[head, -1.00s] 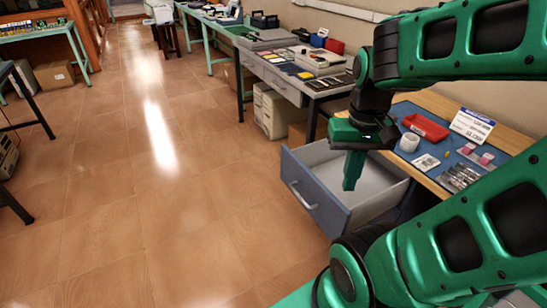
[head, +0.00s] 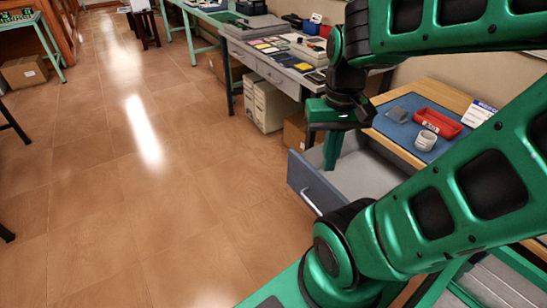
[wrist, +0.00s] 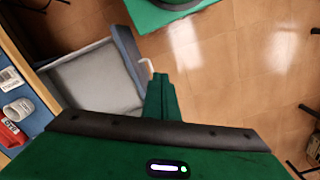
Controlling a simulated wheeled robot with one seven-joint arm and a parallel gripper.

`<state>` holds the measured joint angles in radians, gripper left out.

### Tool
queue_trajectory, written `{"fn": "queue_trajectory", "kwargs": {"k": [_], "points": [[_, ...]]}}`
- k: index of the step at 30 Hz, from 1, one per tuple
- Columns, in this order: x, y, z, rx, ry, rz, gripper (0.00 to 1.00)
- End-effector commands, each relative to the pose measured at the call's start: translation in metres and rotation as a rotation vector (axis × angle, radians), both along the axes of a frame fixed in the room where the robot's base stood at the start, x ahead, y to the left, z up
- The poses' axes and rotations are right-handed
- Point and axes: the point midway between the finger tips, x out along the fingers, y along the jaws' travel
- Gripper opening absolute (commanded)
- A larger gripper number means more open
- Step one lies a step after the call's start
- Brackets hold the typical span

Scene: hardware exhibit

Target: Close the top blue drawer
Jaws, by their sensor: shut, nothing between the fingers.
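The top blue drawer (head: 313,188) stands pulled out from the wooden-topped desk, with its grey inside showing. My forearm hides part of the drawer in the head view. My gripper (head: 331,166) is shut and empty, pointing down by the drawer's front panel. In the wrist view, the drawer front (wrist: 127,52) and its pale handle (wrist: 149,68) are just beyond and left of my shut fingertips (wrist: 160,80). I cannot tell whether the fingers touch the handle or panel.
On the desk are a blue mat (head: 392,122), a red tray (head: 437,123) and a white cup-like item (head: 426,141). A cardboard box (head: 297,132) and a white drawer unit (head: 270,106) stand under the tables behind. The tiled floor (head: 160,210) at left is clear.

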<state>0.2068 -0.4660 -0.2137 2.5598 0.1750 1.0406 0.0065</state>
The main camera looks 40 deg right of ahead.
Motion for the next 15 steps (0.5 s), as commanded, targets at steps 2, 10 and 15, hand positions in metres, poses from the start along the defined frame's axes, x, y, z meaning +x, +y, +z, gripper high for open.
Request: {"fn": "queue_trajectory", "kwargs": {"k": [2, 10, 15], "points": [[0.0, 0.0, 0.0, 0.0, 0.0, -0.001, 0.0], [-0.009, 0.0, 0.004, -0.001, -0.01, 0.011, 0.0], [0.011, -0.007, 0.001, -0.027, 0.004, 0.158, 0.0]]}}
